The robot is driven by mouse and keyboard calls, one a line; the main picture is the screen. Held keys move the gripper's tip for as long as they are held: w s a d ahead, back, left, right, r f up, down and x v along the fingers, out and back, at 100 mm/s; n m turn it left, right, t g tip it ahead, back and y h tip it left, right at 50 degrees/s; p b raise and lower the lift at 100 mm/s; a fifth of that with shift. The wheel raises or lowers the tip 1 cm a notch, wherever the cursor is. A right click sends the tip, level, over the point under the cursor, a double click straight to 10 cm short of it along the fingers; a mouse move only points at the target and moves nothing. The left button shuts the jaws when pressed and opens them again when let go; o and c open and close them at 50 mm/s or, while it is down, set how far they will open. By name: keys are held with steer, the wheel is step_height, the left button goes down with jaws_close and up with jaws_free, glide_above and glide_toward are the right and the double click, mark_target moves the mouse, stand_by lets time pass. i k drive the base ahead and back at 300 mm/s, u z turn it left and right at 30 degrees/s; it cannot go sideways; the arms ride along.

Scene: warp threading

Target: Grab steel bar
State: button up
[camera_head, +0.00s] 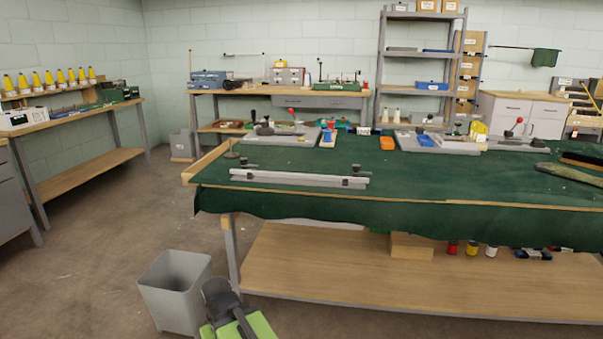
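A long pale grey steel bar (298,178) lies near the front left edge of the green-covered table (420,183). It runs roughly left to right, with small dark fittings near each end. My gripper (217,290) appears as a dark grey part with green arm links at the bottom of the view. It is low, below the tabletop and apart from the bar. Its fingers cannot be made out clearly.
A grey bin (174,291) stands on the floor left of my arm. The table's wooden lower shelf (330,270) holds a box (411,246) and several small cans. Grey fixtures (280,135) stand farther back on the table. The floor at left is clear.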

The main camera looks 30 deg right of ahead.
mark_target(259, 173)
steer(key=u, duration=0.1)
steer(key=i, duration=1.3)
steer(key=u, duration=0.75)
